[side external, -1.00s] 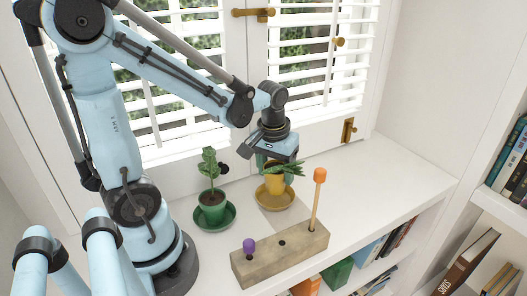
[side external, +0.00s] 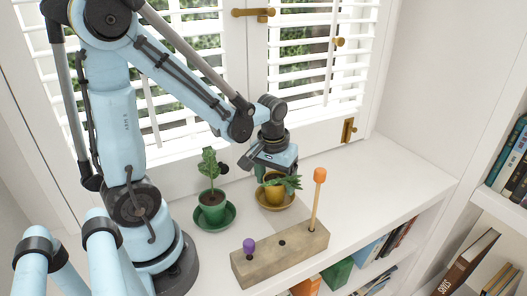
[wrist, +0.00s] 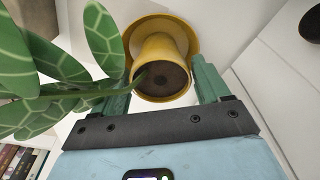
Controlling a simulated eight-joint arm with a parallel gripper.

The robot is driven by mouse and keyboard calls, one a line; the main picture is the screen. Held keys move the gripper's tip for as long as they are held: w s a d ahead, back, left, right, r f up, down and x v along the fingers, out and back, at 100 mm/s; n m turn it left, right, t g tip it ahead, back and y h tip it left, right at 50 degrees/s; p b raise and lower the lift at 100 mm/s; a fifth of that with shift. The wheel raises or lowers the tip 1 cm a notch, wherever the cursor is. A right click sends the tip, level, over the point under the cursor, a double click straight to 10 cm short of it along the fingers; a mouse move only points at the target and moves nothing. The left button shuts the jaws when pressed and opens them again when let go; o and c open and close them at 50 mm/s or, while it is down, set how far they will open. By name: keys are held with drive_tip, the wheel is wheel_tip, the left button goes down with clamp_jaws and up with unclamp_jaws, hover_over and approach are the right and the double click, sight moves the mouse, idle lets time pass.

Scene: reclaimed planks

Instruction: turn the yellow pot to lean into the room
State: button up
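The yellow pot (side external: 274,194) stands upright in or just above its yellow saucer (side external: 287,202) on the white sill. Its plant (side external: 287,183) leans to the right and front in the side view. In the wrist view the pot (wrist: 160,62) shows dark soil, and large patterned leaves (wrist: 38,72) spread left. My gripper (side external: 269,177) points down over the pot. In the wrist view its green fingers (wrist: 162,75) stand close against opposite sides of the pot, seemingly shut on it. The left finger is partly hidden by leaves.
A green pot (side external: 212,204) with an upright plant stands to the left. A wooden block (side external: 278,254) in front holds a purple knob (side external: 249,245) and a tall orange-topped stick (side external: 318,190). Window shutters rise behind. The sill to the right is clear.

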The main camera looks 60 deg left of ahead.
drive_tip(key=shift+o, duration=1.4)
wheel_tip(320, 180, up, 12)
drive_tip(key=s, duration=0.1)
drive_tip(key=d+f+m+t, duration=0.2)
drive_tip(key=d+m+t, duration=0.4)
drive_tip(key=d, duration=0.1)
drive_tip(key=shift+s+h, duration=0.25)
drive_tip(key=shift+h, duration=0.15)
